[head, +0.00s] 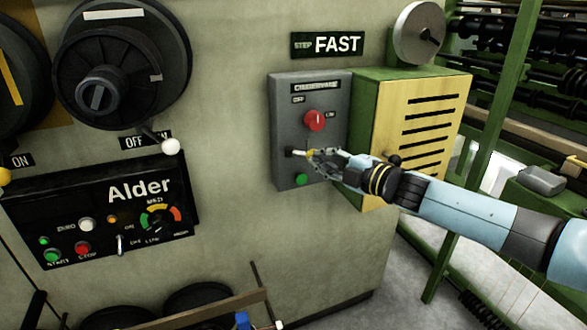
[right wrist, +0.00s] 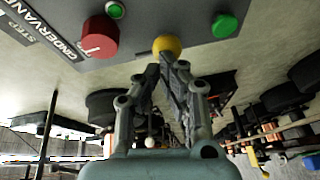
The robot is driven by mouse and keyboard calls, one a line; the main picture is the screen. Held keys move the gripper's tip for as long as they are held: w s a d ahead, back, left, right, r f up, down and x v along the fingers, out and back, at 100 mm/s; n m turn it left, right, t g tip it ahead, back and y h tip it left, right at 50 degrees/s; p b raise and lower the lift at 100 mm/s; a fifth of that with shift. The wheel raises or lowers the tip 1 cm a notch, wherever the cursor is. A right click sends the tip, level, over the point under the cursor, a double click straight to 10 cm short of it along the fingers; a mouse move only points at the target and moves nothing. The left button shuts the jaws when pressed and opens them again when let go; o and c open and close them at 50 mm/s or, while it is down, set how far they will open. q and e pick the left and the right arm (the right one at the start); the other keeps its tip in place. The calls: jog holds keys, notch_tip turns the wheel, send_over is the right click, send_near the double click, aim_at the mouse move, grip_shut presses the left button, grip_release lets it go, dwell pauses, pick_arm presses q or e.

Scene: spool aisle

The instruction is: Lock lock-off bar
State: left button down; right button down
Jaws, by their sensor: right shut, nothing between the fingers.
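On the grey Cindervane switch box (head: 283,120), a short pale bar with a yellow tip (head: 309,153) sticks out between the red knob (head: 315,121) and the green button (head: 301,180). It looks like the lock-off bar, though no label names it. In the right wrist view, its yellow round end (right wrist: 167,44) is just past my fingertips. My right gripper (head: 316,156) is shut and empty, with its tips at or very near the yellow end; contact cannot be told. The red knob (right wrist: 98,36) and green button (right wrist: 224,26) flank it there. My left gripper is out of view.
A green box with a yellow slotted front (head: 425,125) stands right of the switch box. The Alder panel (head: 100,215) and a large black dial (head: 120,65) are on the left. The wall between is mostly bare. A green post (head: 480,150) stands at right.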

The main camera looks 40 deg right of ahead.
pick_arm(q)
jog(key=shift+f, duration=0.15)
pick_arm(e)
jog(key=shift+w+d, duration=0.2)
jog(key=shift+d, duration=0.3)
dwell(0.4)
